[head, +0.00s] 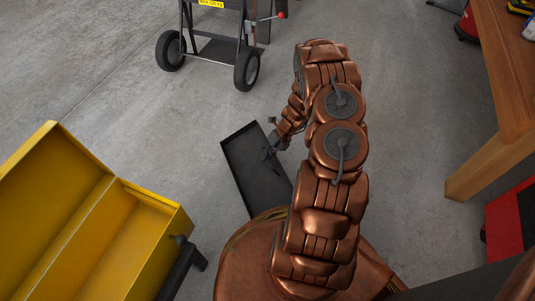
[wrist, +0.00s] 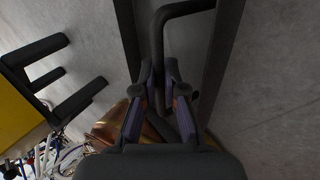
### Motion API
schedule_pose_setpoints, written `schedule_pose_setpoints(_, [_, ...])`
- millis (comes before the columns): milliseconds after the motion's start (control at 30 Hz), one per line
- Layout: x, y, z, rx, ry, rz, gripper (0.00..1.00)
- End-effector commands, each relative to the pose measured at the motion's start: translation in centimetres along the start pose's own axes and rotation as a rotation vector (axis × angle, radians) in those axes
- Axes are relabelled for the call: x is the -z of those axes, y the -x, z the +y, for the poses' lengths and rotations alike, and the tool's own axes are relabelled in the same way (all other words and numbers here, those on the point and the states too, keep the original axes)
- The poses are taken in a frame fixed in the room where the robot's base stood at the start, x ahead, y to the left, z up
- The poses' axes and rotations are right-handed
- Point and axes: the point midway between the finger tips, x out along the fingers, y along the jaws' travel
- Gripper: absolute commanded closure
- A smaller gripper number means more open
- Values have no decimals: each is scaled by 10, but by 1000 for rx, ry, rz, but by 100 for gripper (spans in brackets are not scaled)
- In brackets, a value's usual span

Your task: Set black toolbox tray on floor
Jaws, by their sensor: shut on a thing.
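The black toolbox tray (head: 240,155) is a long, shallow, dark tray in the middle of the head view, just right of the open yellow toolbox. My gripper (head: 271,152) is at the tray's middle. In the wrist view my gripper (wrist: 164,82) is shut on the tray's dark bent handle (wrist: 157,35), with fingers on both sides of it. The tray's long side (wrist: 222,60) runs beside the handle. The tray looks close to the floor, but I cannot tell whether it touches. Its near end is partly hidden by my body.
The yellow toolbox (head: 60,185) stands open at left, close to the tray. A hand truck (head: 215,45) with black wheels stands behind. A wooden bench (head: 505,90) and a red-black box (head: 510,225) are at right. Grey concrete floor (head: 120,90) is clear between.

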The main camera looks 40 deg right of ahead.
Motion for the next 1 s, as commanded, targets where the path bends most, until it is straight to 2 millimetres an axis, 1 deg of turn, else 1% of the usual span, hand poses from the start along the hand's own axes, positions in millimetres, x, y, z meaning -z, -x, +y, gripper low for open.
schedule_pose_setpoints(33, [0, -8, -4, -1, 0, 0, 100])
schedule_pose_setpoints(100, [0, -14, -8, -2, 0, 0, 100])
schedule_pose_setpoints(167, [0, -18, -9, -3, -1, 1, 100])
schedule_pose_setpoints(600, [1, -58, -32, -3, -1, 2, 100])
schedule_pose_setpoints(800, [0, -66, -38, -1, 1, 1, 100])
schedule_pose_setpoints(1000, [0, -68, -39, -1, 1, 2, 100])
